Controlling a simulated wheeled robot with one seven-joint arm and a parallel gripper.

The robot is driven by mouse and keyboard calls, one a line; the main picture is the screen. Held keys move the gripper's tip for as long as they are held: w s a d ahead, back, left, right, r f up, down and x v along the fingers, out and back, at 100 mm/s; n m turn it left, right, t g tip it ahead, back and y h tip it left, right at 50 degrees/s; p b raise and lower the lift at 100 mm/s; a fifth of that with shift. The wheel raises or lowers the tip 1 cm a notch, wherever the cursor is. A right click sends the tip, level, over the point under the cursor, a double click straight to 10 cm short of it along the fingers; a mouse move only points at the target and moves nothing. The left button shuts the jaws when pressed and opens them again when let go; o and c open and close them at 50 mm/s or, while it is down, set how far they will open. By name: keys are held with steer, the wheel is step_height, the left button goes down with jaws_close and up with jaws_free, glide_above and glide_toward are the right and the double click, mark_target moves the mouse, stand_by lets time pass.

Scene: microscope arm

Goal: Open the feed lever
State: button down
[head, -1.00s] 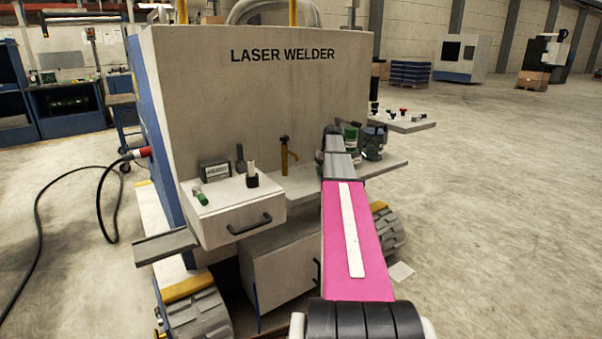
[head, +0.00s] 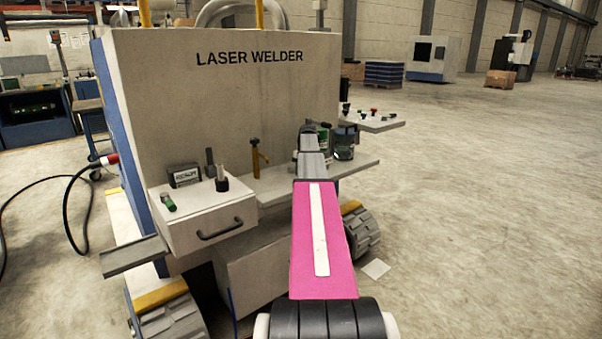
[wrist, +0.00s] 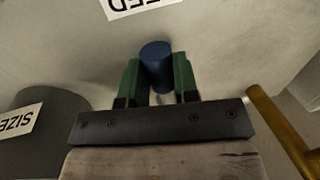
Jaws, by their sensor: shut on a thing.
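My gripper (wrist: 157,82) has green fingers closed on the two sides of a blue cylinder (wrist: 156,62), which looks like a knob or handle end. Its lower part is hidden between the fingers. A white label (wrist: 140,5) with upside-down letters sits above it, cut off by the frame edge. No fully readable label shows which part is the feed lever.
A yellow-brown upright handle (head: 255,158) stands left of my arm; a similar yellow bar (wrist: 280,130) is at right in the wrist view. A grey labelled canister (wrist: 40,125) is close at left. A jar (head: 345,143) stands right of my arm.

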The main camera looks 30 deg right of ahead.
steer(key=c, duration=0.9)
jaws_free()
steer(key=shift+o, duration=0.2)
step_height(320, 180, up, 11)
steer(key=d, duration=0.2)
steer(key=shift+w+f, duration=0.15)
